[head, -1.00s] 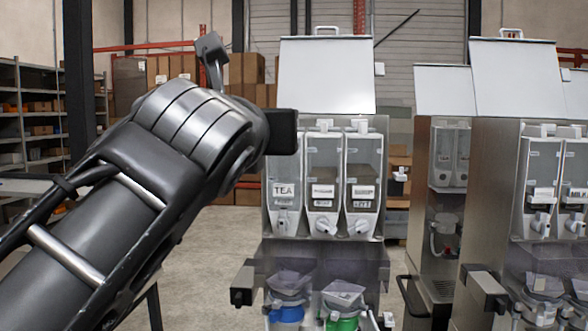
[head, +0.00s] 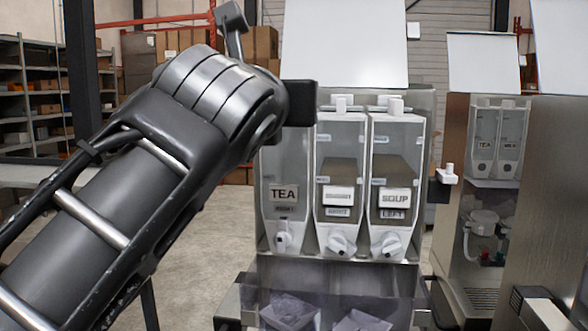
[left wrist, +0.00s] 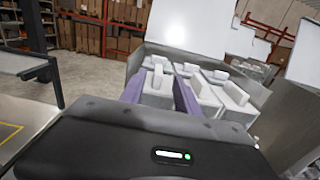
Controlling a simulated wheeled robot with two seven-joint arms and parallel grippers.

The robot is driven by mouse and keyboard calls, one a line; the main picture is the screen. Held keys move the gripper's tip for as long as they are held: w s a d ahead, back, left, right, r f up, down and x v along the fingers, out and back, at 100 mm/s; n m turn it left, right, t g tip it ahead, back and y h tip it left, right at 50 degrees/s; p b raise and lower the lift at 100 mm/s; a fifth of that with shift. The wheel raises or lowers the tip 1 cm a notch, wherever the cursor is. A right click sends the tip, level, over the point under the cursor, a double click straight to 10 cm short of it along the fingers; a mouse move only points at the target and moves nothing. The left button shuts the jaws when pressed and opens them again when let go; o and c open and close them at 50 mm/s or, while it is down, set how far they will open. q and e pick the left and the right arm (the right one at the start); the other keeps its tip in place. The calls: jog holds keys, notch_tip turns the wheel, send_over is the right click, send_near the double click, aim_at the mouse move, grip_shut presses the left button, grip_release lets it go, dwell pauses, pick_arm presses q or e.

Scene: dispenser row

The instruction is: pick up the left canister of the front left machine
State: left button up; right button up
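The front left machine (head: 345,50) has its lid raised and holds three clear canisters side by side. Its left canister (head: 284,200) is labelled TEA; my left gripper (head: 300,102) covers its top in the head view. In the left wrist view, purple fingers (left wrist: 158,92) stand apart on either side of a white canister's top part (left wrist: 158,82). I cannot tell whether they touch it. The middle canister (head: 340,170) and the right canister, labelled SOUP (head: 396,170), stand close beside it. My right gripper is not in view.
Another machine with canisters (head: 497,140) stands behind to the right, and a steel machine side (head: 550,200) fills the right edge. Shelves (head: 30,90) and cardboard boxes are at the back left. Open floor (head: 200,240) lies left of the front machine.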

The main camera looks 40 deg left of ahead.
pick_arm(q)
jog(key=shift+w, duration=0.1)
jog(key=shift+p+x, duration=0.3)
jog(key=shift+x, duration=1.05)
jog(key=p+x, duration=0.1)
jog(key=x, duration=0.3)
jog(key=shift+a+p, duration=0.15)
jog(key=shift+p, duration=0.15)
jog(key=shift+w+a+f, duration=0.1)
jog(key=shift+w+a, duration=0.1)
jog(key=shift+w, duration=0.2)
jog(key=shift+c, duration=0.4)
grip_shut()
